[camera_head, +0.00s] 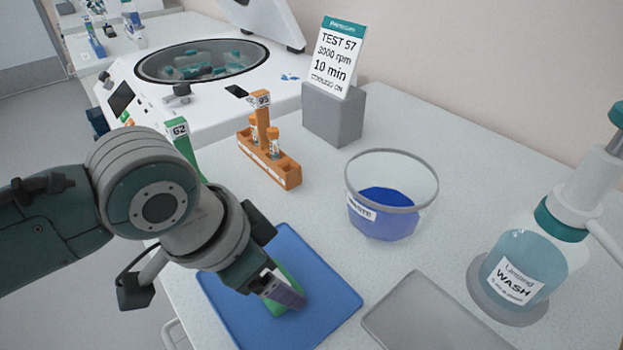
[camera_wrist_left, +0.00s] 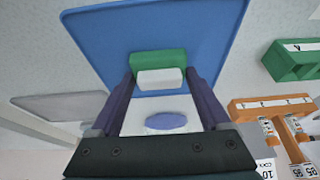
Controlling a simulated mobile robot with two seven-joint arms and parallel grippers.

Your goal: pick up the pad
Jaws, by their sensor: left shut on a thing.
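The pad (camera_wrist_left: 157,58) is a small green block with a white part, seen between the fingers of my left gripper in the left wrist view. Its green side (camera_head: 277,304) also shows in the head view, partly hidden by the fingers. My left gripper (camera_head: 284,293) points down over the blue mat (camera_head: 335,305) and is shut on the pad. I cannot tell whether the pad still touches the mat. My right gripper is in neither view.
A waste bin (camera_head: 385,225) and a grey tray (camera_head: 430,320) stand right of the mat, with a wash bottle (camera_head: 520,262) beyond. An orange rack (camera_head: 268,164) and a green rack (camera_head: 184,146) lie behind. A centrifuge (camera_head: 200,75) and a sign on a grey block (camera_head: 334,113) are farther back.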

